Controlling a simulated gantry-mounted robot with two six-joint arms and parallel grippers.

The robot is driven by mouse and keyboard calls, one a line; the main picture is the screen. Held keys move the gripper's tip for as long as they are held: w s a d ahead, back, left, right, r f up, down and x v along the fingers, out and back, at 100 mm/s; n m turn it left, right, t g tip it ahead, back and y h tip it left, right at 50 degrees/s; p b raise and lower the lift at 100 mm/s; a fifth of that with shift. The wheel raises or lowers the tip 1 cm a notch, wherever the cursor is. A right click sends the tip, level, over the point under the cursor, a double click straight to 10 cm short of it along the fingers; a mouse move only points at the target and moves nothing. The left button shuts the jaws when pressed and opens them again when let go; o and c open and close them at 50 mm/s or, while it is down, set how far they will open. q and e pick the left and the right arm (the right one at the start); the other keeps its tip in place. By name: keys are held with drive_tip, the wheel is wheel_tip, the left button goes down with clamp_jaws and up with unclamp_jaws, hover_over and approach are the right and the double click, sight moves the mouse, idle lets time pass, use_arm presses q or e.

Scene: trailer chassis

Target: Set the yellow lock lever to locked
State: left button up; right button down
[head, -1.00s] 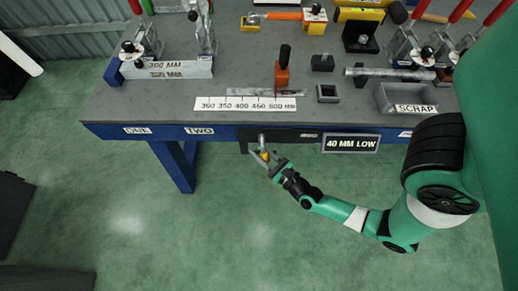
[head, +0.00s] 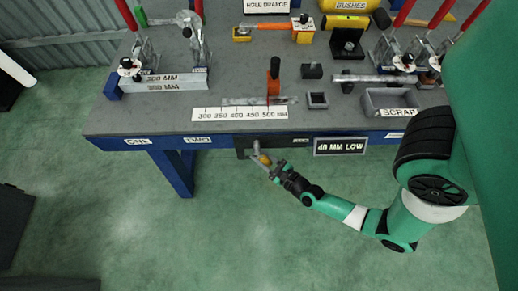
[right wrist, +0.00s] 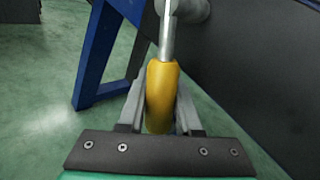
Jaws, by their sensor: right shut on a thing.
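The yellow lock lever (head: 264,159) hangs at the front edge of the bench, below the apron. In the right wrist view its yellow grip (right wrist: 161,95) sits between my gripper's fingers, with a metal rod (right wrist: 167,38) running up from it to a round grey pivot. My right gripper (head: 268,164) is shut on the yellow grip; it also fills the lower part of the right wrist view (right wrist: 160,115). The lever's lock marking cannot be read. My left gripper is not in view.
The bench's front edge carries a "40 MM LOW" sign (head: 340,146) right of the lever. A blue bench leg (head: 173,172) stands to the left. The scrap bin (head: 391,102), a ruler plate (head: 240,113) and clamps are on the bench top. The floor in front is open.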

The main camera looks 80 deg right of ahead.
drive_tip(key=c, duration=0.6)
unclamp_jaws()
